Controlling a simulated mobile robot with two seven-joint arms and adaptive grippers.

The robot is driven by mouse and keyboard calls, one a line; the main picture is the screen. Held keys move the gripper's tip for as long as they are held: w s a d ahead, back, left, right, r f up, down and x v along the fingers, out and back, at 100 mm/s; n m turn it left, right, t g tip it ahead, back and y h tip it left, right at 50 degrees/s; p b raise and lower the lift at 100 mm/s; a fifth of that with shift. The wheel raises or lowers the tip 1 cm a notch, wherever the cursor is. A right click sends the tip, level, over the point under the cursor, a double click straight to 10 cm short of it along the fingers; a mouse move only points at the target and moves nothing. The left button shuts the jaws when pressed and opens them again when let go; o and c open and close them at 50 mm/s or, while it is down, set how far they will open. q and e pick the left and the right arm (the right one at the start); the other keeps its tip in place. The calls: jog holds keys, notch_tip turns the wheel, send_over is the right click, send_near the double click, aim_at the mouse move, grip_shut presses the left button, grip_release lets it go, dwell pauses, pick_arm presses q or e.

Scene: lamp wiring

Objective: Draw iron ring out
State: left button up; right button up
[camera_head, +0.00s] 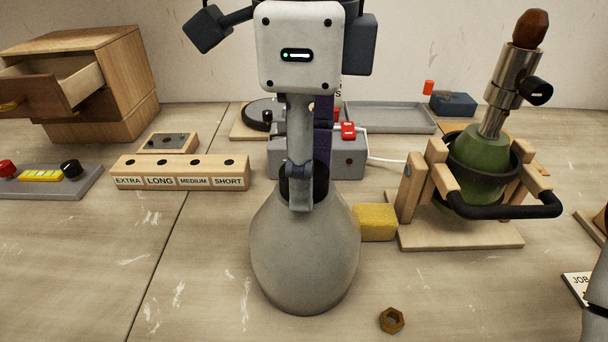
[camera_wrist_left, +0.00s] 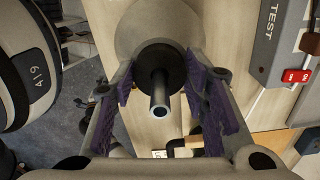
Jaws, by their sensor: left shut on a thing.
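A grey bulb-shaped vase (camera_head: 304,250) stands upright at the front centre. A dark collar (camera_head: 318,182) sits at its neck. My left gripper (camera_head: 301,195) points down at that neck, one finger in front of it. In the left wrist view the purple-padded fingers (camera_wrist_left: 164,100) lie on both sides of the dark collar (camera_wrist_left: 160,60), from which a dark tube with a bright end (camera_wrist_left: 159,105) sticks up. The gripper is shut on the collar, as far as I can tell. I cannot pick out a separate iron ring. My right gripper is not in view.
A yellow sponge (camera_head: 375,222) lies right of the vase, and a brown hex nut (camera_head: 391,320) lies in front. A green lamp in a wooden cradle (camera_head: 460,235) stands right. A labelled wooden block (camera_head: 180,172) and the test box (camera_head: 350,160) stand behind. The front left table is clear.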

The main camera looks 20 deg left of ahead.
pick_arm(q)
jog(key=shift+r, duration=0.1)
jog(key=c, duration=0.4)
jog(key=shift+r, duration=0.2)
jog(key=shift+r, duration=0.35)
jog(key=shift+r, duration=7)
